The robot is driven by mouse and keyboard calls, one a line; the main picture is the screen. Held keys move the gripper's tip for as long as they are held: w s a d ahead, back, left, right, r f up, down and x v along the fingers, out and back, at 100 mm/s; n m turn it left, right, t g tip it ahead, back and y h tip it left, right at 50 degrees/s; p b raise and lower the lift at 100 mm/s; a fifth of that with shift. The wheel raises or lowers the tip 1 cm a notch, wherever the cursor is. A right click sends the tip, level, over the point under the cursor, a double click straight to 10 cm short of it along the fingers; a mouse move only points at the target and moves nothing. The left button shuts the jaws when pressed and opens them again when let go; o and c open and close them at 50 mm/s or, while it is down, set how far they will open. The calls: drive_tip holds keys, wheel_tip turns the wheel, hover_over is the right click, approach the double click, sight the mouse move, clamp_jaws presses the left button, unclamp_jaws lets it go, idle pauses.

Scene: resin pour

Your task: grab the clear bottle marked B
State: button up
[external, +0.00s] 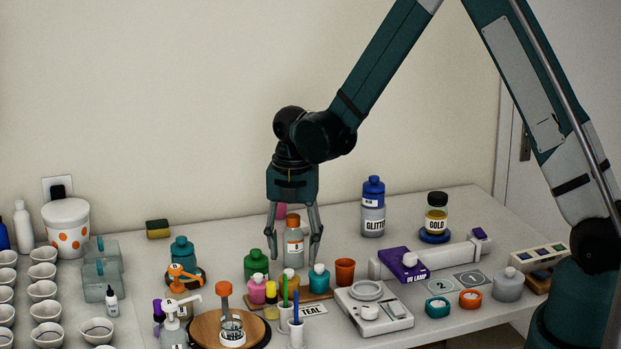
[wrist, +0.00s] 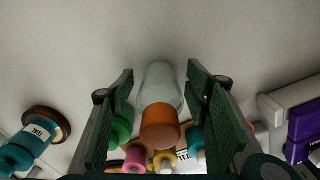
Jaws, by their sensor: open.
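The clear bottle marked B (external: 294,247) has an orange cap and a white label. It stands upright among small bottles near the middle of the table. My gripper (external: 294,258) points down over it, open, with one finger on each side of the bottle. In the wrist view the bottle (wrist: 161,90) lies between the two open fingers of my gripper (wrist: 160,105), its orange cap nearest the camera. A gap shows on both sides, so the fingers do not appear to press on it. The bottle's lower part is partly hidden by the bottles in front.
A green bottle (external: 256,266) stands close to the left, and a teal bottle (external: 319,279) and an orange cup (external: 345,271) close to the right. A pink bottle (external: 257,289) is in front. A white scale (external: 385,317) stands at front right. The table behind is mostly clear.

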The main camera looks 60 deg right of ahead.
sight(293, 216)
drive_tip(key=c, duration=1.1)
drive_tip(key=shift+r, duration=0.1)
drive_tip(key=shift+r, duration=4.95)
